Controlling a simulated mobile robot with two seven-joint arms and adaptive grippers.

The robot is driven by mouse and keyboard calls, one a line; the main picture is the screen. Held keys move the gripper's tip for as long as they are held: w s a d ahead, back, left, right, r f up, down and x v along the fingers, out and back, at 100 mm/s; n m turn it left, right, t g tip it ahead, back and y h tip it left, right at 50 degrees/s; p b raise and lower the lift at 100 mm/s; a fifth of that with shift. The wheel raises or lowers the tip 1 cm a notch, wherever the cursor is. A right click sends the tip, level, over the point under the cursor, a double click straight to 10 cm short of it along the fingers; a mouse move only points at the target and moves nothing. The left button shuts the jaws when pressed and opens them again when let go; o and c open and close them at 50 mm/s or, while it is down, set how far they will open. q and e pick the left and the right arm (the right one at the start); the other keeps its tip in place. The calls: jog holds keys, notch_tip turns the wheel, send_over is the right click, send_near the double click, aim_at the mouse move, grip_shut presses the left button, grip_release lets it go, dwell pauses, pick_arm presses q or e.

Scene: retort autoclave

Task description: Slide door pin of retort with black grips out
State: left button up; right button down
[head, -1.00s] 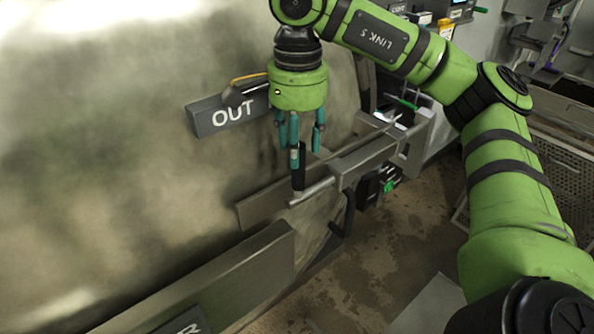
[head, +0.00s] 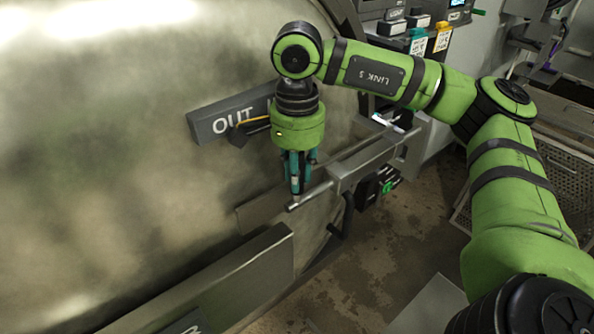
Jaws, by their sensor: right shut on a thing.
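The door pin (head: 314,193) is a thin metal rod with its free end pointing to the lower left. It runs into a metal bracket (head: 358,168) on the retort door. My right gripper (head: 296,190) points down with its teal fingers shut around the pin's upright black grip near the free end. The fingers hide most of that grip. A second black handle (head: 347,215) hangs below the bracket. My left gripper is not in view.
The large metal retort door (head: 120,130) fills the left, with an OUT sign (head: 222,122) close behind my right gripper. A metal ledge (head: 215,285) juts out below. Controls (head: 405,30) stand at the back. Stained floor (head: 390,265) is open at the lower middle.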

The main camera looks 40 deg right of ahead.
jog(key=a+b, duration=0.2)
jog(key=a, duration=0.6)
jog(key=shift+s+a, duration=0.15)
jog(key=shift+s, duration=0.25)
jog(key=c, duration=1.5)
grip_release()
jog(key=shift+f, duration=0.15)
jog(key=o, duration=0.4)
jog(key=shift+a, duration=0.1)
jog(key=shift+o, duration=0.2)
notch_tip(320, 180, up, 12)
jog(key=shift+a, duration=0.2)
